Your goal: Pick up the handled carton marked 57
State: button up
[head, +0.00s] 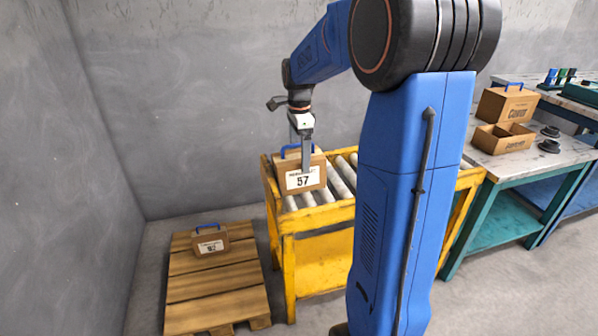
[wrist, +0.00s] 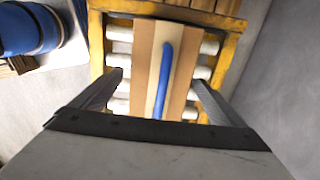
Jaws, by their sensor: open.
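The handled carton marked 57 (head: 304,180) stands upright on the left end of a yellow roller conveyor. It is brown with a white label and a blue handle on top. In the wrist view the carton (wrist: 146,62) is seen from above, and its blue handle (wrist: 162,82) runs lengthwise between my fingers. My gripper (head: 306,164) is above the carton, pointing down, with a finger in front of the upper part of its face. In the wrist view my gripper (wrist: 158,82) is open, with one finger on each side of the carton. I cannot tell whether the fingers touch it.
The roller conveyor (head: 292,252) has a raised yellow frame. A wooden pallet (head: 214,290) on the floor at left holds another handled carton (head: 210,243). At right, a workbench (head: 540,160) holds an open carton (head: 503,138) and a larger box (head: 507,105). A wall stands at left.

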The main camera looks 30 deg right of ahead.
aim_at(299, 156)
jog(key=shift+f, duration=1.6)
jog(key=c, duration=1.9)
jog(key=shift+w+r, duration=0.1)
jog(key=shift+c, duration=1.3)
jog(key=shift+r, duration=0.1)
